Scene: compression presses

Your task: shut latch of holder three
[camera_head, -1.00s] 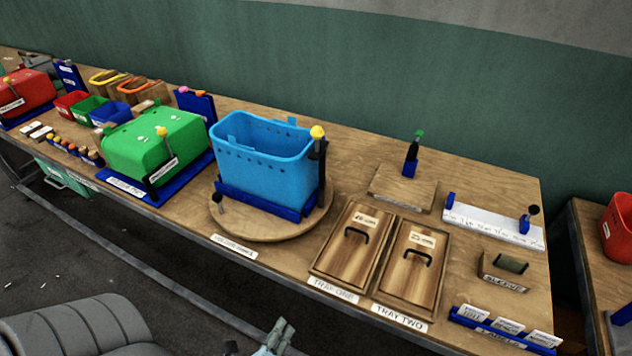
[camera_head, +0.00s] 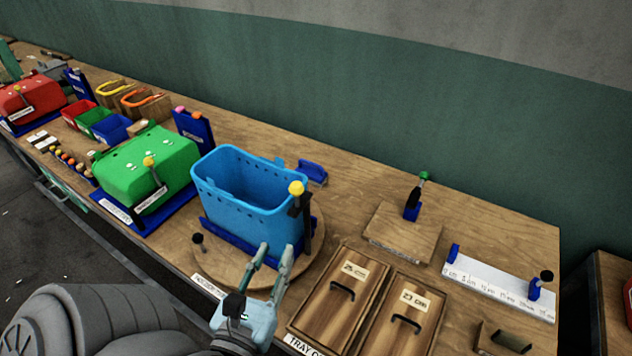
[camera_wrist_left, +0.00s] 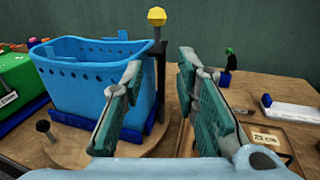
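The blue bin (camera_head: 245,200) sits in a dark blue holder base (camera_head: 240,237) on a round wooden turntable (camera_head: 215,265). A dark upright post with a yellow knob (camera_head: 297,188) stands at the bin's right end; I take it for the latch. The knob also shows in the left wrist view (camera_wrist_left: 156,16), above the post (camera_wrist_left: 160,70). My left gripper (camera_head: 275,252) is open and empty, in front of the bin's right end in the head view. In the left wrist view the post stands between its spread fingers (camera_wrist_left: 160,80), beyond them. My right gripper is out of view.
A green box (camera_head: 145,170) in its holder stands left of the bin. Two wooden trays (camera_head: 340,290) lie right of the turntable. A short black-knobbed peg (camera_head: 198,240) stands at the turntable's front left. A green-knobbed post (camera_head: 413,205) stands farther right.

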